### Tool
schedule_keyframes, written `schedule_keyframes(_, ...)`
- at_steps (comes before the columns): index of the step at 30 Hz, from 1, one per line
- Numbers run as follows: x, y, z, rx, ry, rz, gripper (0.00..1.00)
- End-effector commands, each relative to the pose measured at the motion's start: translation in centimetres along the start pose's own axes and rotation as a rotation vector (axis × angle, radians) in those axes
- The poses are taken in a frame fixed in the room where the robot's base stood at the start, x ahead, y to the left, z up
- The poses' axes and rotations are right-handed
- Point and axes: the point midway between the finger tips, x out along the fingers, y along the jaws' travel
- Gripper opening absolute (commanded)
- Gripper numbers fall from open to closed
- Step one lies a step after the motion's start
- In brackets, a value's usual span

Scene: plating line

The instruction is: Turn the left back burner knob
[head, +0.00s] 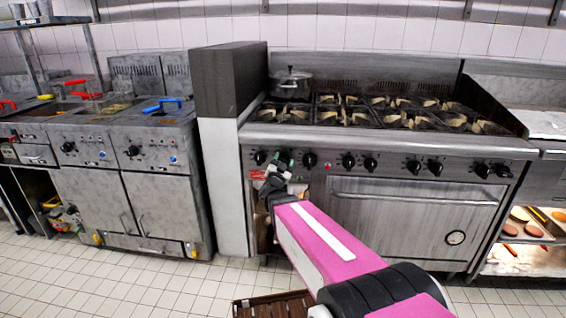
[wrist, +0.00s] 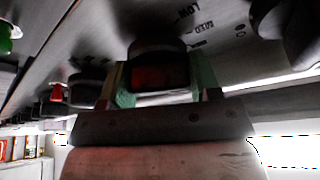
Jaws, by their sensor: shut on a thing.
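The stove's front panel (head: 390,148) carries a row of black knobs below the burners. My gripper (head: 282,160) is at the left part of this row, in front of the panel. In the wrist view its green fingertips (wrist: 162,88) sit on either side of a dark knob (wrist: 155,62) and are closed on it. In the head view my gripper covers this knob. A black knob (head: 260,157) shows just left of my gripper, and another (head: 309,160) just right of it. The held knob's pointer is too dark to read.
A lidded pot (head: 291,84) stands on the left back burner. The oven door handle (head: 415,199) is below the knobs, right of my arm. A tall dark block (head: 228,80) and fryers (head: 130,150) stand left. The tiled floor in front is mostly clear.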

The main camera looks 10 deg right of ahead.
Motion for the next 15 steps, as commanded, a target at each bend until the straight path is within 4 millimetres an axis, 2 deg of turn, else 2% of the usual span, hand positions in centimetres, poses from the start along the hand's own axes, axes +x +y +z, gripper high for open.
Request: schedule_keyframes(15,-0.05,0.16,0.04,0.457,-0.002,0.190,0.34)
